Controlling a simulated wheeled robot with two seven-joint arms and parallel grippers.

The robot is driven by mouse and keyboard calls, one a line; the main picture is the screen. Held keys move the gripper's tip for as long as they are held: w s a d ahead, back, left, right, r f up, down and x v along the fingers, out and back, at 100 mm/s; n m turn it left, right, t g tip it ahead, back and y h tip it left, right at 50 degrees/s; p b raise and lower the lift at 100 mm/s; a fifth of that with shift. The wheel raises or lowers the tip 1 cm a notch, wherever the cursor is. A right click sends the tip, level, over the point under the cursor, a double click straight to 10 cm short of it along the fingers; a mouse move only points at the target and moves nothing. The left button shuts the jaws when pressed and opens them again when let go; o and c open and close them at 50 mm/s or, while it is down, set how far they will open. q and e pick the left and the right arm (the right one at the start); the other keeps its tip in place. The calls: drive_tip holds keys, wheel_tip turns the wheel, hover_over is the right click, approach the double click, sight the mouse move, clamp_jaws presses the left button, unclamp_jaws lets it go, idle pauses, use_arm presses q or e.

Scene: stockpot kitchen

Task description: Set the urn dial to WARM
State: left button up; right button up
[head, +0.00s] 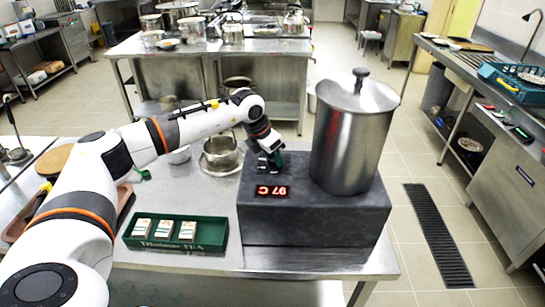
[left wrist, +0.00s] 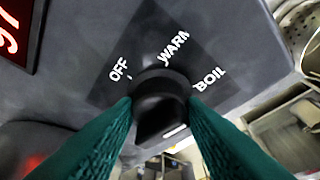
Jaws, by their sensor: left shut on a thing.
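The urn is a tall steel pot (head: 350,135) with a lid on a dark grey base (head: 315,220). The dial is a black knob (left wrist: 158,100) on the base's top, with the labels OFF (left wrist: 119,69), WARM (left wrist: 173,46) and BOIL (left wrist: 209,79) around it. My left gripper (head: 272,165) is over the base beside the pot; its green fingers (left wrist: 160,125) are shut on the knob from both sides. A white mark shows on the knob's near side in the left wrist view; I cannot tell which label the knob points to. My right gripper is not in view.
A red lit display (head: 272,191) is on the base. A green tray (head: 176,234) with several small packets lies left of the base. A steel pan (head: 221,153) stands behind it on the worktop. A floor drain (head: 437,235) runs right of the table.

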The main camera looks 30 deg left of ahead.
use_arm(q)
drive_tip(key=n+b, duration=0.1)
drive_tip(key=n, duration=0.1)
drive_tip(key=n+y+b, duration=0.1)
drive_tip(key=n, duration=0.1)
drive_tip(key=shift+d+y+b, duration=0.1)
drive_tip(key=shift+y+b, duration=0.2)
drive_tip(key=shift+b, duration=0.05)
drive_tip(key=shift+r+n+y+b, duration=0.1)
drive_tip(key=shift+n+y+b, duration=0.55)
drive_tip(key=shift+n, duration=0.85)
drive_tip(key=o, duration=1)
drive_tip(key=b+v, duration=0.3)
drive_tip(key=v, duration=0.9)
drive_tip(key=shift+s, duration=0.1)
